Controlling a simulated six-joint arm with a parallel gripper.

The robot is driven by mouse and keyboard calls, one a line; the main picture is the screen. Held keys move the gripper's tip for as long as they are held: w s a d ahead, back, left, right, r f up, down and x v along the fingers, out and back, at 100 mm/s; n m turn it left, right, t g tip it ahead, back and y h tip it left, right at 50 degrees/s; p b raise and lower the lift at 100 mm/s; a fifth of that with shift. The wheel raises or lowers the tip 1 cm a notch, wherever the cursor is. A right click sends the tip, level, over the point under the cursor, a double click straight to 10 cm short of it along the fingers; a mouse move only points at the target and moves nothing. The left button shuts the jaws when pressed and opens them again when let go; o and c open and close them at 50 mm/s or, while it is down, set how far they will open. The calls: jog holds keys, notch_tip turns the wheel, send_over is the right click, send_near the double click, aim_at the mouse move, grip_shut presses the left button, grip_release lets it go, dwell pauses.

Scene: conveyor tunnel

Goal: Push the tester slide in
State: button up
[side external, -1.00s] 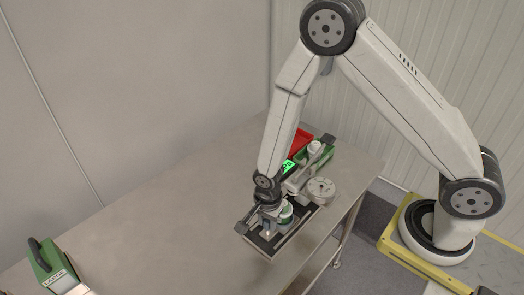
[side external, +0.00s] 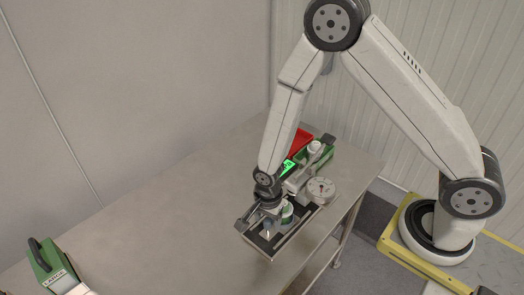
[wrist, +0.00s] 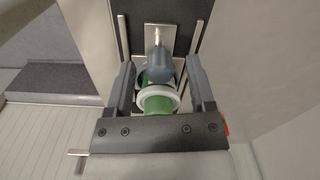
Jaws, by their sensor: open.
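The tester (side external: 321,190) stands on the metal table, with a round dial and a lit green display (side external: 287,167). Its dark base plate (side external: 258,248) extends toward the table's near edge. In the wrist view, a metal slide plate (wrist: 158,36) with a blue-grey knob (wrist: 160,66) lies on this dark base between thin rails. A green cylinder with a white ring (wrist: 158,99) is nearer the palm. My gripper (wrist: 160,72) is open, its fingers on either side of the knob and cylinder, apart from them. In the side view my gripper (side external: 262,212) is low over the base plate.
A red tray (side external: 301,141) is behind the tester. A green box with a black handle (side external: 48,264) stands at the lower left. The table (side external: 170,215) between them is clear. The table's right edge is close to the tester.

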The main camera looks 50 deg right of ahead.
jog(key=shift+r, duration=3.5)
jog(key=shift+n, duration=0.3)
